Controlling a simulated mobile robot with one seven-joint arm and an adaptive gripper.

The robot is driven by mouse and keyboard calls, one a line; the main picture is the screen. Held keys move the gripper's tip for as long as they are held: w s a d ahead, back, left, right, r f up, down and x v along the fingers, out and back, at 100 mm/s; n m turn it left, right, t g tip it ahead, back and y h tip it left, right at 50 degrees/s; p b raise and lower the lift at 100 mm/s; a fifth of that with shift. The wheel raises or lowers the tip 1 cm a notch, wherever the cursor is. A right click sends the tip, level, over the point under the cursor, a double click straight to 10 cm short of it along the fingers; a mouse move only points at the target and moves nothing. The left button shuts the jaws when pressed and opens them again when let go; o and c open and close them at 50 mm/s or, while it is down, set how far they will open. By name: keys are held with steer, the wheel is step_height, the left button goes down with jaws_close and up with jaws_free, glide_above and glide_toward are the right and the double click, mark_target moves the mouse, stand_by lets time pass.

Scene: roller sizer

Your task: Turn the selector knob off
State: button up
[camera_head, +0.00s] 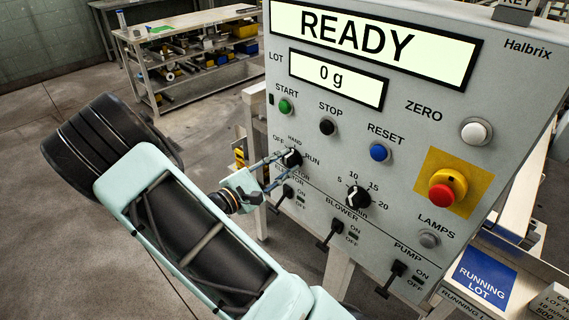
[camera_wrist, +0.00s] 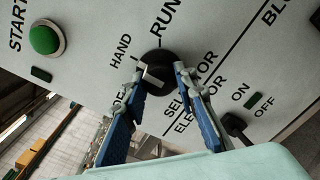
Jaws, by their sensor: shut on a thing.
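The selector knob (camera_head: 293,158) is a black round knob with a pale bar, on the grey panel under the labels OFF, HAND and RUN. In the wrist view the selector knob (camera_wrist: 153,72) sits between my fingertips; I cannot tell for sure which label its bar points to. My gripper (camera_head: 281,164) reaches the panel from the lower left. In the wrist view my gripper (camera_wrist: 160,74) has its blue-padded fingers on either side of the knob, shut on it. The left finger partly covers the OFF label.
A green START button (camera_head: 286,106) is above the knob. An elevator switch (camera_head: 283,197) is just below it, and a timer knob (camera_head: 358,197) is to the right. A red emergency button (camera_head: 441,196) is farther right. A workbench (camera_head: 190,45) stands behind.

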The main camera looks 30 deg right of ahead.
steer(key=shift+n, duration=0.3)
steer(key=n+p, duration=0.3)
steer(key=n, duration=0.2)
steer(key=shift+r+n+p, duration=0.1)
steer(key=shift+n+p, duration=0.2)
steer(key=shift+p, duration=0.05)
steer(key=n+p, duration=0.3)
steer(key=n, duration=0.2)
steer(key=shift+n, duration=0.4)
steer(key=o, duration=1.2)
steer(key=shift+c, duration=0.2)
steer(key=v, duration=1.2)
